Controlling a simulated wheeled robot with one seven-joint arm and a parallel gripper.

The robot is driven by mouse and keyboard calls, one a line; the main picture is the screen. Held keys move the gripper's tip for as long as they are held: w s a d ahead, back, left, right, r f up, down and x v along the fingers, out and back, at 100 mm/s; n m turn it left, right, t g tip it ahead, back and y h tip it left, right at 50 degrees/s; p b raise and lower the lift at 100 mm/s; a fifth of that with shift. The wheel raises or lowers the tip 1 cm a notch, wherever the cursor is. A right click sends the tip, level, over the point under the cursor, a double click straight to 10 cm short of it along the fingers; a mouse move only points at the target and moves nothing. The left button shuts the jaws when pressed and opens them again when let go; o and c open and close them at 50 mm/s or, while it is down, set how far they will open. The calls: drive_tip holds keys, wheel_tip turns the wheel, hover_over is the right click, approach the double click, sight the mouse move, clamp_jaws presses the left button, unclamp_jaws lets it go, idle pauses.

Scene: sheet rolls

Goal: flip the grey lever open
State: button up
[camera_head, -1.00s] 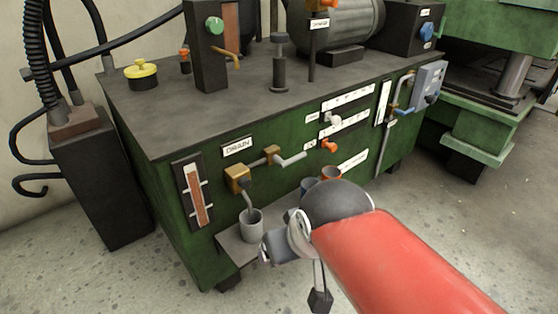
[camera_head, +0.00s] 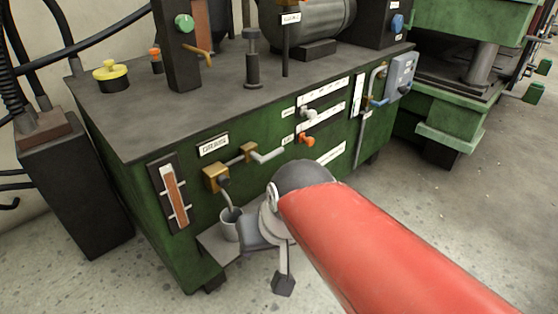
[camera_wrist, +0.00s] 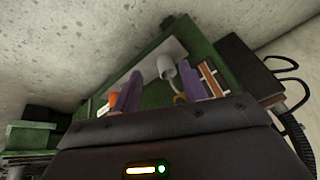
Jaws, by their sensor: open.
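A green machine cabinet (camera_head: 130,190) has a DRAIN label (camera_head: 213,145) on its front. Below the label is a brass valve (camera_head: 215,178) with a spout. A grey lever (camera_head: 268,155) sticks out to the right from a second brass fitting (camera_head: 249,150), roughly level. My gripper (camera_head: 268,262) is low in front of the cabinet, below and apart from the lever, partly hidden by my red arm. In the wrist view my gripper (camera_wrist: 160,90) shows two purple fingers spread apart with nothing between them. I cannot make out the lever clearly there.
A grey cup (camera_head: 231,222) stands under the spout on a small shelf (camera_head: 215,243); it also shows beyond my fingers in the wrist view (camera_wrist: 166,68). An orange knob (camera_head: 306,139) and a grey-white knob (camera_head: 308,114) sit right of the lever. A sight gauge (camera_head: 170,193) is at left.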

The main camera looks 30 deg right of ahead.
drive_tip(key=w+f+m+y, duration=0.1)
drive_tip(key=w+m, duration=0.1)
drive_tip(key=w+a+f+m+y, duration=0.1)
drive_tip(key=w+f+m+y, duration=0.1)
drive_tip(key=w+m, duration=0.1)
drive_tip(key=w+f+m+g+y+b, duration=0.1)
drive_tip(key=w+m, duration=0.1)
drive_tip(key=m, duration=0.1)
drive_tip(key=shift+w+a+f+y, duration=0.25)
drive_tip(key=shift+w+f+y, duration=0.1)
drive_tip(key=shift+w+y, duration=0.05)
clamp_jaws()
drive_tip(key=w+d+f+m+t+y+b, duration=0.1)
drive_tip(key=w+d+f+m+t+y, duration=0.2)
drive_tip(key=w+m, duration=0.45)
drive_tip(key=w+d+f+m+t+h, duration=0.1)
drive_tip(key=w+d+f+m+t, duration=0.1)
drive_tip(key=d+m, duration=0.3)
drive_tip(key=w+d+f+m+t+h+b, duration=0.1)
drive_tip(key=w+d+m+t, duration=0.3)
drive_tip(key=d, duration=0.5)
drive_tip(key=w+d+f+m+t+h, duration=0.1)
drive_tip(key=w+d+f+m+t, duration=0.1)
drive_tip(key=d+m, duration=0.4)
drive_tip(key=shift+w+d+f+t+h, duration=0.3)
drive_tip(key=shift+w+d+t+h, duration=0.15)
drive_tip(key=shift+d, duration=0.3)
